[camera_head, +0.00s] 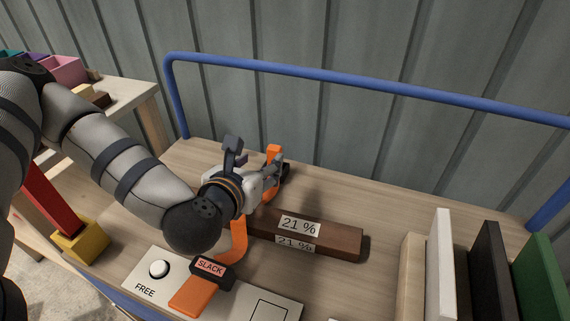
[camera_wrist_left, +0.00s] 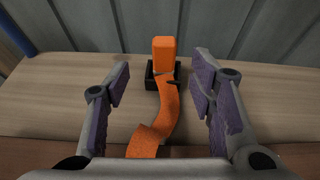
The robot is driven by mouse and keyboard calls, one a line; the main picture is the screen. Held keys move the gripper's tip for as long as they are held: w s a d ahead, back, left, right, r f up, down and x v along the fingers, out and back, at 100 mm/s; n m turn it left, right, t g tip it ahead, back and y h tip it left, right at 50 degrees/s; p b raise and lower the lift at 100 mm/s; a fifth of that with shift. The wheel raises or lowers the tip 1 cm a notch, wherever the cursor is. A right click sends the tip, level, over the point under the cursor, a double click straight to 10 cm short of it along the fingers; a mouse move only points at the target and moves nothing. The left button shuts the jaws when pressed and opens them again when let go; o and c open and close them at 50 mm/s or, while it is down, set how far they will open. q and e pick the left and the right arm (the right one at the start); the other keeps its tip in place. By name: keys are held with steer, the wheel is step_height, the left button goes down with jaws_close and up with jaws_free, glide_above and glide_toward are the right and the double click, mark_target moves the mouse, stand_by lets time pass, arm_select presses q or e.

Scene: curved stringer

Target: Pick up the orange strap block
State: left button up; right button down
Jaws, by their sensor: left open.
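An upright orange block (camera_head: 274,152) stands at the back of the wooden shelf. In the left wrist view the orange block (camera_wrist_left: 164,50) stands at a black holder (camera_wrist_left: 152,78), with an orange strap (camera_wrist_left: 168,105) running from it towards the camera. In the head view the strap (camera_head: 239,240) passes over a brown bar and reaches a black "SLACK" buckle (camera_head: 211,271) and an orange end piece (camera_head: 194,297). My left gripper (camera_head: 258,162) is open, and its fingers (camera_wrist_left: 162,82) lie either side of the strap, short of the block. It partly hides the holder in the head view.
A brown bar (camera_head: 340,242) marked "21 %" lies across the shelf. A white panel (camera_head: 147,288) marked "FREE" is in front. Upright boards (camera_head: 441,260) stand at the right. A blue rail (camera_head: 320,75) runs along the back. Free wood lies behind the bar.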

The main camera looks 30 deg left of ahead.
mark_target(273, 154)
arm_select(q)
steer(key=x, duration=0.9)
steer(key=shift+w+d+f, duration=0.1)
steer(key=shift+d+f, duration=0.05)
steer(key=shift+d, duration=0.15)
jaws_close()
